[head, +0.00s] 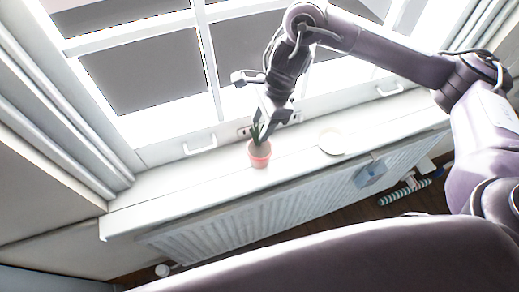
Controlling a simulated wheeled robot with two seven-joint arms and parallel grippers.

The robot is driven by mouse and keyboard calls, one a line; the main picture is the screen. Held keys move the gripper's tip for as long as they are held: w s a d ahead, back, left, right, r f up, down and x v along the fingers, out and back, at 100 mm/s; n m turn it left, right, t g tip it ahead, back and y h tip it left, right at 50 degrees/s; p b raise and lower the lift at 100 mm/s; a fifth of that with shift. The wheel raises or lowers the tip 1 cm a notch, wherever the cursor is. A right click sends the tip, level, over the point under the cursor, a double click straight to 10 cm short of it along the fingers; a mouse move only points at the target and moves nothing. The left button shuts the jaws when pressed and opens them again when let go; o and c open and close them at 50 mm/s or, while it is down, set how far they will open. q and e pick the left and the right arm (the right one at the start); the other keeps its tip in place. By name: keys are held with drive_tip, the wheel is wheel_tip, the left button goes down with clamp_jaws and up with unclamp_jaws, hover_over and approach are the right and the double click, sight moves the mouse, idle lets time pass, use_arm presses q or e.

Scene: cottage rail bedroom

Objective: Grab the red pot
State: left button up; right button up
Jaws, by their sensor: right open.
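The red pot (260,157), a small pinkish-red pot with a green plant in it, stands upright on the white windowsill in the head view. My right gripper (267,122) reaches down from above, its fingers close to the plant and just above the pot. It is open, and the pot still rests on the sill. Whether a finger touches the leaves cannot be told. My left gripper is not in view.
A pale round dish (332,142) sits on the sill (205,172) to the right of the pot. The window with its white handles is behind. A white radiator (250,215) is below the sill. Blue items lie at the right.

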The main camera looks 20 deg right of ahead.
sight(260, 148)
drive_tip(key=shift+x, duration=2)
drive_tip(key=shift+a, duration=0.15)
drive_tip(key=shift+r, duration=0.1)
clamp_jaws()
